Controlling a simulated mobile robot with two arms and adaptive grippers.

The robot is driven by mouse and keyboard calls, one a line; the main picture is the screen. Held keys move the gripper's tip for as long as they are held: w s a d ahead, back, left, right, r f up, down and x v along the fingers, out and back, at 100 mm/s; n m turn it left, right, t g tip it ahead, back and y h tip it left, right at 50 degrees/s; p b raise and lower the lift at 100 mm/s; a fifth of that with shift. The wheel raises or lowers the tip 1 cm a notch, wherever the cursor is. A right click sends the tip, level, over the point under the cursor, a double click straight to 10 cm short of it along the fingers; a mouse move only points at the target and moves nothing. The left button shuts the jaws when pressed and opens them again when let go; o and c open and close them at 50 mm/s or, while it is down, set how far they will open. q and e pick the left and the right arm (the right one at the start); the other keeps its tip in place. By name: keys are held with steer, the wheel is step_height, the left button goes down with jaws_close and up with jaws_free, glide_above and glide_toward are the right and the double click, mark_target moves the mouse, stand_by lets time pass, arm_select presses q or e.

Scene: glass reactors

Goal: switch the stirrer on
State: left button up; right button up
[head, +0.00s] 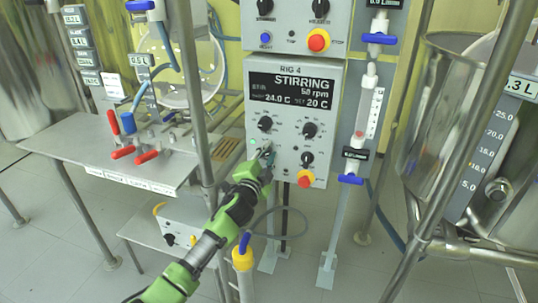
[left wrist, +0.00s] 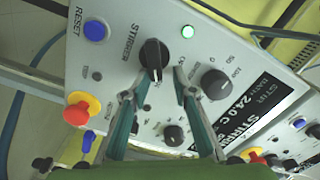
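The rig 4 panel (head: 282,85) has a lit display reading STIRRING, 50 rpm, 24.0 C and SET 20 C. In the left wrist view the black stirrer knob (left wrist: 153,55) sits beside its STIRRER label, with a lit green lamp (left wrist: 187,31) near it. My left gripper (head: 266,152) is at the lower left of the panel. In the left wrist view its fingers (left wrist: 160,78) are apart, their tips at either side of the knob's near end; I cannot tell whether either touches. In the head view the gripper hides the knob. My right gripper is out of view.
Near the knob are a blue reset button (left wrist: 95,31), a red-and-yellow stop button (left wrist: 80,108) and other dials (left wrist: 215,85). A flow tube with a blue valve (head: 350,179) stands right of the panel. A bench with red-handled valves (head: 122,152) is left.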

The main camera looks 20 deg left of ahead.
arm_select(q)
steer(key=shift+w+d+f, duration=0.1)
steer(key=shift+f, duration=0.1)
steer(key=shift+s, duration=0.2)
steer(key=s, duration=1.1)
steer(key=shift+s+a, duration=0.2)
steer(key=shift+s, duration=0.1)
